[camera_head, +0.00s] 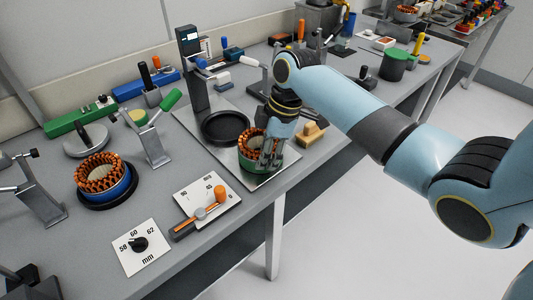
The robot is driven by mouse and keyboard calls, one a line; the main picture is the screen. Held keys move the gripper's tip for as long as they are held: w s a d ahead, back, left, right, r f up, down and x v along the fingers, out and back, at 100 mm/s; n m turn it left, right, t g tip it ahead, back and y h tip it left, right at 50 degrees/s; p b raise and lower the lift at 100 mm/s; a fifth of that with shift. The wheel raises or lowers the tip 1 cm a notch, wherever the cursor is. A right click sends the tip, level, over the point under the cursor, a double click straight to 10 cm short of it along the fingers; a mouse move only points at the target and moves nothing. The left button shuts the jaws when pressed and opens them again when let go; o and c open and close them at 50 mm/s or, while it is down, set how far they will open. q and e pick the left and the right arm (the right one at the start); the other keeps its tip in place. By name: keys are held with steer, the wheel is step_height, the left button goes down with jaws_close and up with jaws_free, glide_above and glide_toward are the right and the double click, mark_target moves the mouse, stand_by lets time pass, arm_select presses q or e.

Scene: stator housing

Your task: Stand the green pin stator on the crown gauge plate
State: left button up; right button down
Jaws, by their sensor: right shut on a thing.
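My right gripper (271,150) points down and is shut on the green pin stator (251,165), a green ring with orange-brown windings, partly hidden behind the fingers. The stator is upright over the front right part of a bare metal plate (214,149). I cannot tell whether it touches the plate. This plate also bears a dark round dish (226,127) just behind and left of the stator, and a grey column at its back. I cannot tell for sure which surface is the crown gauge plate. My left gripper is not in view.
A blue stator (118,190) with orange windings stands on a black round base at the left. Dial cards (141,247) and an orange-handled lever lie at the front. A yellow-brown block (311,133) sits right of my gripper. Clamps and tools line the back.

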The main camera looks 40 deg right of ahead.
steer(key=c, duration=1.1)
jaws_free()
steer(key=v, duration=1.2)
steer(key=shift+d, duration=0.1)
